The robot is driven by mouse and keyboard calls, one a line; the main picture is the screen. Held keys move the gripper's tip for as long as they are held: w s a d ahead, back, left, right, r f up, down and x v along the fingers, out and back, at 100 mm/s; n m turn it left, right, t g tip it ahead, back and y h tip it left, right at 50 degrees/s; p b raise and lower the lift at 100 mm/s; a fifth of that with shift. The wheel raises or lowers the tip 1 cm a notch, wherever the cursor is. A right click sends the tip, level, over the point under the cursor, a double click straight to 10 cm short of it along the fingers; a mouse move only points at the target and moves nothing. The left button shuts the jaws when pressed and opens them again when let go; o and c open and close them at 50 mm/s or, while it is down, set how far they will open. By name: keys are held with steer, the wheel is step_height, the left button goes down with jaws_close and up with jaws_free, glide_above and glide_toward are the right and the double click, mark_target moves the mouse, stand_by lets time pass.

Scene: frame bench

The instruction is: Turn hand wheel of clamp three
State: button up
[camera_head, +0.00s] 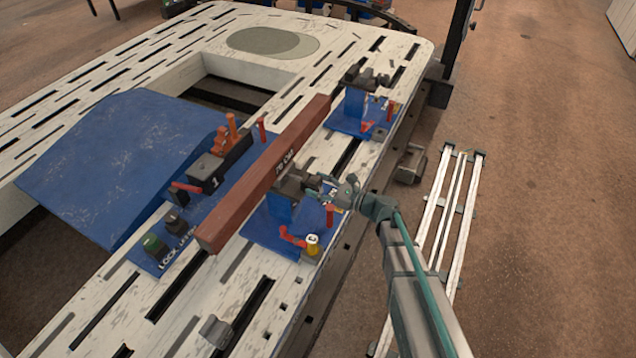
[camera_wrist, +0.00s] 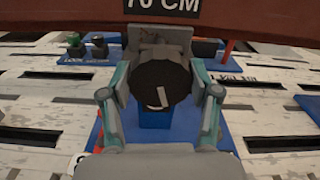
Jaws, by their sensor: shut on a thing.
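The near clamp (camera_head: 282,207) is a grey block on a blue post and blue base plate, beside the red-brown beam (camera_head: 262,172). Its number is not readable here. Its hand wheel (camera_wrist: 165,72) is round and dark with a pale line mark on its face. My gripper (camera_head: 335,187) reaches in from the right at the clamp's outer side. In the wrist view, my gripper (camera_wrist: 163,88) has one finger on each side of the wheel and is shut on it. In the head view the gripper hides most of the wheel.
A second clamp (camera_head: 362,100) stands farther along the beam. Left of the beam is a blue unit (camera_head: 209,165) marked 1 with orange and red handles. Floor rails (camera_head: 448,215) lie right of the slotted bench.

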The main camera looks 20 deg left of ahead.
stand_by(0.4)
steer(key=o, duration=1.2)
steer(key=shift+c, duration=0.2)
steer(key=s+d, duration=0.2)
steer(key=d, duration=1)
